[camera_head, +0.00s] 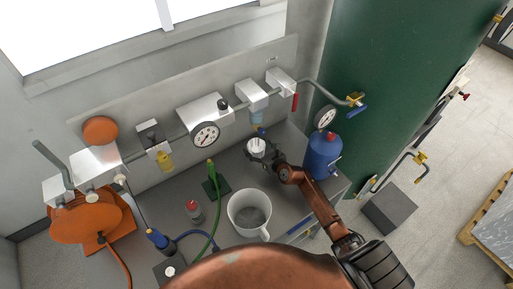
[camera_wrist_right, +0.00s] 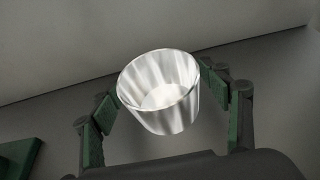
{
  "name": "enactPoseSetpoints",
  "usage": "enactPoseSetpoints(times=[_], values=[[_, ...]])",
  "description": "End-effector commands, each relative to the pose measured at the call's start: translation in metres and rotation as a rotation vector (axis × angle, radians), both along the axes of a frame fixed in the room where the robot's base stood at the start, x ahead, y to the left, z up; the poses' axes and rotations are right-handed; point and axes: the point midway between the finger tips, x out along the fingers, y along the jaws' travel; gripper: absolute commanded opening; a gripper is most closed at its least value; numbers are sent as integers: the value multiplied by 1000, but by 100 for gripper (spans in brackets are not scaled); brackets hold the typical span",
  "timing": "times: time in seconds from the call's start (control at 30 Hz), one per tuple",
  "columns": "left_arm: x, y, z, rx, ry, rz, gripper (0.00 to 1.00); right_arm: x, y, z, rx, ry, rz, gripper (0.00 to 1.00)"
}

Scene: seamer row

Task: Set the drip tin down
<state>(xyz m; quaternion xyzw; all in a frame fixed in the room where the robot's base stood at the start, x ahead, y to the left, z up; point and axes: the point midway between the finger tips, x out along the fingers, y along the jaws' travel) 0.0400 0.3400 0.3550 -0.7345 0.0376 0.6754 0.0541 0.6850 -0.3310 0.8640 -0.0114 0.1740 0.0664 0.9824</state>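The drip tin is a small, shiny metal cup (camera_wrist_right: 160,95), upright or nearly so and open at the top, in the middle of the right wrist view. It shows small and pale in the head view (camera_head: 256,146). My right gripper (camera_wrist_right: 158,80) has one finger on each side of the tin, with the fingertips against its rim; it also shows in the head view (camera_head: 262,152). The tin looks empty. I cannot tell whether its base touches the grey bench (camera_head: 277,195). My left gripper is not in view.
A white mug (camera_head: 249,213) stands in front of the tin, and a blue canister (camera_head: 322,156) to its right. Gauges and boxes (camera_head: 204,115) line the back panel.

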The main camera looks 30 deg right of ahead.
Motion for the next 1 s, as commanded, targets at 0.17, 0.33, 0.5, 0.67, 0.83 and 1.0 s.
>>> enactPoseSetpoints(times=[0.17, 0.33, 0.5, 0.67, 0.83, 1.0], values=[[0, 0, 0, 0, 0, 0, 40, 0, 0, 0, 0, 0, 0, 74], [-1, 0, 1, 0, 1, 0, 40, 0, 0, 2, 0, 0, 0, 74], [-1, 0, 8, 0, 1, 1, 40, -16, -2, 10, 1, 1, 0, 74], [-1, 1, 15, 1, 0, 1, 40, -47, -7, 22, 1, 0, 0, 74], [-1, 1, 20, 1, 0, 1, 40, -80, -11, 34, 1, 0, -1, 74], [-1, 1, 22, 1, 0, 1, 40, -102, -14, 41, 0, 1, 0, 74]])
